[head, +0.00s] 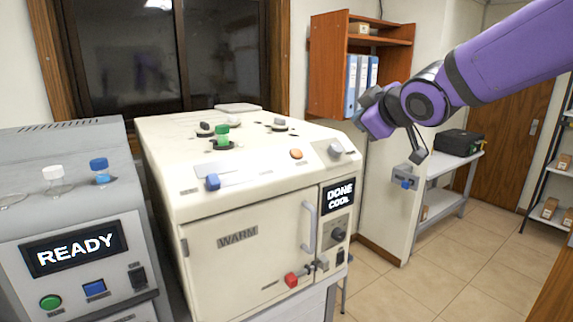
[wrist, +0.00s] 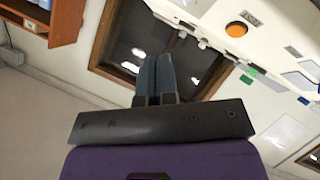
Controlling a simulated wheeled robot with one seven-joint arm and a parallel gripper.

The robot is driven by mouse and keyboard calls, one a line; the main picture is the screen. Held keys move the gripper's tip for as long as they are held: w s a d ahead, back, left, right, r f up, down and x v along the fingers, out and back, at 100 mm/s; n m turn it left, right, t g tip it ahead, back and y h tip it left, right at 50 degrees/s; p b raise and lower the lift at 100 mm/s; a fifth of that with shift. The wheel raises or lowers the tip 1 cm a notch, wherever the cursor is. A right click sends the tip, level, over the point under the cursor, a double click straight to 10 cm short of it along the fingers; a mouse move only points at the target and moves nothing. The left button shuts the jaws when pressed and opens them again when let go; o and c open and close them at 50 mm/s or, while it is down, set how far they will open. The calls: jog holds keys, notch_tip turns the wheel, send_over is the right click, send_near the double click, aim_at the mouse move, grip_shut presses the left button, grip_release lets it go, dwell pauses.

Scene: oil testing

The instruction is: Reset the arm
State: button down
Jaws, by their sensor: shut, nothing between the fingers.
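My purple arm reaches in from the upper right in the head view. My gripper (head: 413,160) hangs in the air to the right of the cream machine (head: 236,238), apart from it. In the wrist view my gripper (wrist: 155,62) has its two fingers together, with nothing between them. The cream machine's front door is closed and labelled WARM. Its display (head: 339,195) reads DONE COOL. A green-capped vial (head: 222,134) stands on its top.
A grey machine (head: 75,265) at the left shows READY, with a white-capped vial (head: 54,177) and a blue-capped vial (head: 99,169) on top. A shelf with binders (head: 362,80) is behind my gripper. A black case (head: 458,142) sits on a side table. Floor at the right is clear.

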jog(key=s+d+f+m+g+h, duration=0.1)
jog(key=s+d+m, duration=0.3)
jog(key=s, duration=0.5)
jog(key=s+d+f+m+g+h, duration=0.2)
jog(key=s+d+f+m+g, duration=0.2)
jog(key=s, duration=0.6)
jog(key=s+d+f+m+g+h, duration=0.1)
jog(key=s+d+f+m+g, duration=0.1)
jog(key=s+d+m, duration=0.2)
jog(key=s+d, duration=0.3)
jog(key=s, duration=0.2)
jog(key=shift+s+f+g, duration=0.2)
jog(key=shift+f+g, duration=0.1)
